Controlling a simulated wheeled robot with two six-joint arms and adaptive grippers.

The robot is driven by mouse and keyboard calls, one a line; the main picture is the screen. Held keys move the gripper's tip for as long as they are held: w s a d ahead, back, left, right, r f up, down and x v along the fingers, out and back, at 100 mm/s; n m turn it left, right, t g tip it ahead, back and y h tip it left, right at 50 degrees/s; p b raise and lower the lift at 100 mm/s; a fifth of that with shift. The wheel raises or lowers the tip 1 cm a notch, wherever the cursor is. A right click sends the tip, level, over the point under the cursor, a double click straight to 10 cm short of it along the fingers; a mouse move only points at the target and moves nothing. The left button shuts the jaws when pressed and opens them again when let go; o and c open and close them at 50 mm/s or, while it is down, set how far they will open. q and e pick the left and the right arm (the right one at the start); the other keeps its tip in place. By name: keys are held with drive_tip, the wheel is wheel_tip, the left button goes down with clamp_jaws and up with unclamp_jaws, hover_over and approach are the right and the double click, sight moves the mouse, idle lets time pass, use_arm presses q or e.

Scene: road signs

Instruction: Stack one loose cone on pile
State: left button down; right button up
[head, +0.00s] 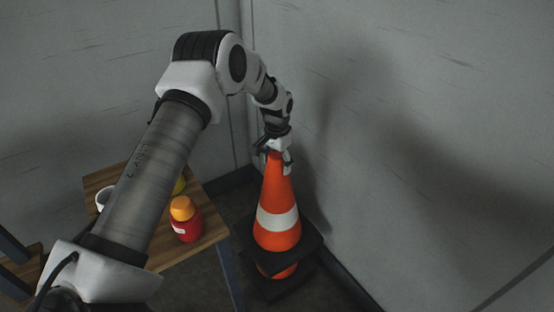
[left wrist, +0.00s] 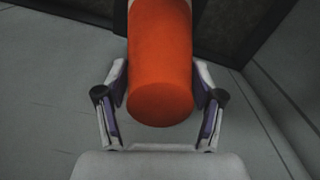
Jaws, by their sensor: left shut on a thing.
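My left gripper (head: 275,154) is shut on the top of an orange cone (head: 278,196) with a white band and a black square base. The cone is upright. In the left wrist view, its orange tip (left wrist: 160,60) is between the two fingers. Below its base, the orange lower part of another cone (head: 283,272) shows, with a black base (head: 290,288) on the floor; this is the pile. The held cone is over the pile, and its base stands apart from the base below. The pile's top is hidden inside the held cone. My right gripper is not in view.
A wooden table (head: 205,195) stands left of the cones, with a red bottle with an orange cap (head: 185,218) and a white cup (head: 103,198) on it. Grey walls (head: 420,120) meet in a corner close behind the cones.

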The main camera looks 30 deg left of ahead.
sight(277, 182)
use_arm(q)
drive_tip(key=shift+f+b, duration=2)
drive_tip(key=shift+f, duration=2.3)
drive_tip(key=shift+f+b, duration=2.75)
drive_tip(key=shift+f, duration=2)
drive_tip(key=shift+s+a+p, duration=0.1)
drive_tip(key=shift+p, duration=0.2)
drive_tip(key=shift+c, duration=0.3)
unclamp_jaws()
drive_tip(key=shift+s+f, duration=0.1)
wheel_tip(277, 182, up, 12)
drive_tip(key=shift+r, duration=0.1)
